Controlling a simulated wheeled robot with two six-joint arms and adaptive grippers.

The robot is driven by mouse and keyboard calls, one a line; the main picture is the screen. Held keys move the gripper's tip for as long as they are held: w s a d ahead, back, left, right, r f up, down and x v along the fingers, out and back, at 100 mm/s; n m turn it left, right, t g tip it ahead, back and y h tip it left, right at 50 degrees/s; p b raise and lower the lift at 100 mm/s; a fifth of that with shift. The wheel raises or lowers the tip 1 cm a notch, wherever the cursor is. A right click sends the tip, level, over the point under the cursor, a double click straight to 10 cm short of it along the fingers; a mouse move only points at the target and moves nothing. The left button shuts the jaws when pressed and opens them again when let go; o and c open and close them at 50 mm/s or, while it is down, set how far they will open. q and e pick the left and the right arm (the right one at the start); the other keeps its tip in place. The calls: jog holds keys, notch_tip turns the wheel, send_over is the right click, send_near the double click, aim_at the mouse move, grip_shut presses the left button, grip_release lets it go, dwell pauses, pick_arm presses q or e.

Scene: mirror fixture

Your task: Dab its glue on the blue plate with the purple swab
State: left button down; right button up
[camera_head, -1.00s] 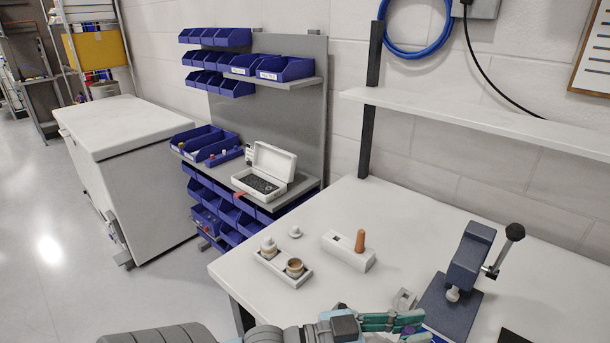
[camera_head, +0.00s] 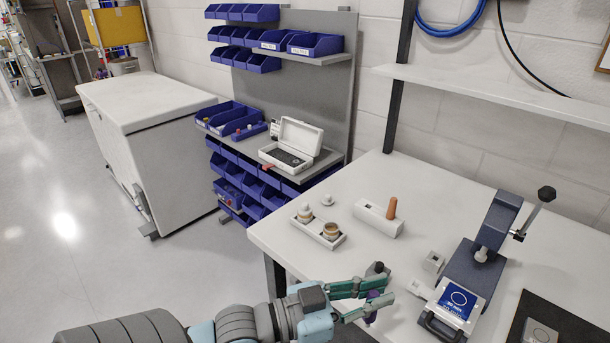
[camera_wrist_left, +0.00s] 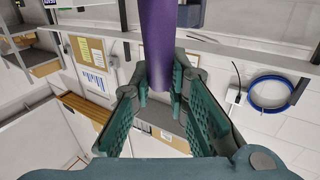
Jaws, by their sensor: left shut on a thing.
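My left gripper (camera_head: 372,293) is shut on the purple swab (camera_head: 371,314), which it holds roughly upright beside the table's front edge. The purple shaft (camera_wrist_left: 158,45) also fills the upper middle of the left wrist view, between the fingers (camera_wrist_left: 160,98). A dark end shows above the fingers in the head view. The blue plate (camera_head: 457,300), with a pale ring mark and lettering, lies at the base of a dark blue press (camera_head: 483,262), to the right of the gripper and apart from the swab. I cannot see glue on the plate. My right gripper is not in view.
A white tray (camera_head: 303,228) holds two small pots, one open (camera_head: 330,230); a loose white lid (camera_head: 327,199) lies behind. An orange-handled piece (camera_head: 391,208) stands in a white block (camera_head: 366,213). Small white blocks (camera_head: 433,262) sit left of the press. A dark mat (camera_head: 567,322) lies right.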

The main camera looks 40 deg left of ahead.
pick_arm(q)
jog(key=w+a+n+y+p, duration=0.45)
jog(key=w+a+y, duration=0.25)
jog(key=w+a, duration=0.45)
jog(key=w+a+n+y+p, duration=0.3)
jog(key=w+a+n+y, duration=0.4)
jog(key=a, duration=0.7)
jog(key=f+b, duration=0.1)
jog(key=b, duration=0.1)
jog(key=w+f+m+b, duration=0.1)
jog(key=f+b, duration=0.1)
jog(key=f+m+b, duration=0.1)
jog(key=f+b, duration=0.1)
jog(key=shift+w+d+h, duration=0.1)
jog(key=shift+w+h, duration=0.15)
jog(key=shift+h, duration=0.15)
jog(key=shift+f+b, duration=0.4)
jog(key=shift+b, duration=0.1)
notch_tip(320, 180, up, 7)
jog(key=p, duration=0.7)
